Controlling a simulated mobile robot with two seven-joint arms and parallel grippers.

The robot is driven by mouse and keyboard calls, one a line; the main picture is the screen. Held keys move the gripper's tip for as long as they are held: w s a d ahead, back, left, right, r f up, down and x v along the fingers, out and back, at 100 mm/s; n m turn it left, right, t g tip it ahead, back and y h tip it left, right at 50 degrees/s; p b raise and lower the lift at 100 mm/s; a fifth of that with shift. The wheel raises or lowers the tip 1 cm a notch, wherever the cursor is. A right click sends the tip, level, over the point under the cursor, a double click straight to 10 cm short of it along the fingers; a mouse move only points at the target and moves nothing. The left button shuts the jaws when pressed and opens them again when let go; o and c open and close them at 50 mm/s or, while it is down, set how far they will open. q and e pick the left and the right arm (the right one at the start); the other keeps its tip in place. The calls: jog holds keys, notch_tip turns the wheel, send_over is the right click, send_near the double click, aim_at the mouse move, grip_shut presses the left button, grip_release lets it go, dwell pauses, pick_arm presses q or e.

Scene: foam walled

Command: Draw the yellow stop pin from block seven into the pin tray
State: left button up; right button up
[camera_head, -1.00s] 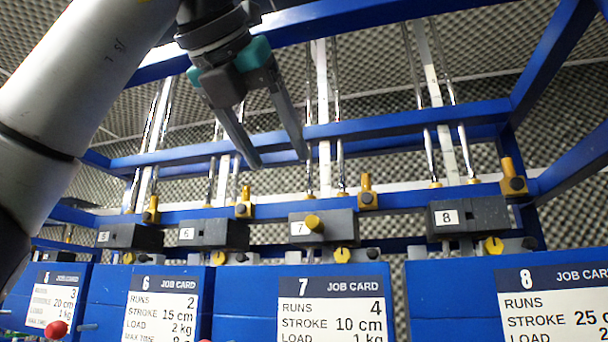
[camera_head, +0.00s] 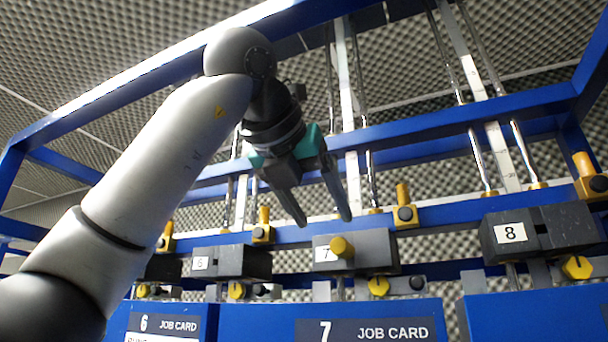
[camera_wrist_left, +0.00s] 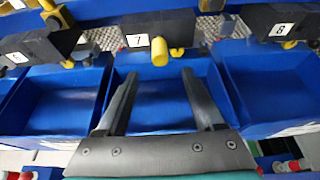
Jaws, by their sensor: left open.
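Block seven (camera_head: 378,250) is a dark block with a white "7" label, below the blue crossbar. The yellow stop pin (camera_head: 342,247) sticks out of its front. The pin also shows in the left wrist view (camera_wrist_left: 159,52), just beyond and between the fingertips. My left gripper (camera_head: 325,218) is open and empty. In the head view its fingertips appear just above the pin; in the wrist view (camera_wrist_left: 159,76) the pin is not between the fingers. I cannot identify the pin tray in these frames. My right gripper is not in view.
Block six (camera_head: 235,262) and block eight (camera_head: 560,228) flank block seven. A yellow upright post (camera_head: 403,195) and a lower yellow knob (camera_head: 378,286) are close to block seven. An open blue bin (camera_wrist_left: 160,110) lies below it, behind a job card (camera_head: 365,331).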

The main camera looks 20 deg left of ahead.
pick_arm(q)
jog(key=p+x, duration=0.1)
jog(key=x, duration=0.5)
jog(key=shift+w+f, duration=0.15)
jog(key=shift+w, duration=0.25)
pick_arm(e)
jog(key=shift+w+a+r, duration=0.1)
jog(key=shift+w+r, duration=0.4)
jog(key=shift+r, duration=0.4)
pick_arm(q)
jog(key=shift+c, duration=0.2)
grip_shut()
jog(key=shift+s, duration=0.15)
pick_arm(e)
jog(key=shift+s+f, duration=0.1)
pick_arm(q)
jog(key=b, duration=0.5)
send_near(338, 244)
jog(key=s+f, duration=0.3)
jog(key=s, duration=0.2)
jog(key=shift+s+a, duration=0.15)
jog(key=shift+s, duration=0.15)
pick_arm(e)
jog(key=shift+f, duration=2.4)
pick_arm(q)
jog(key=shift+f, duration=0.1)
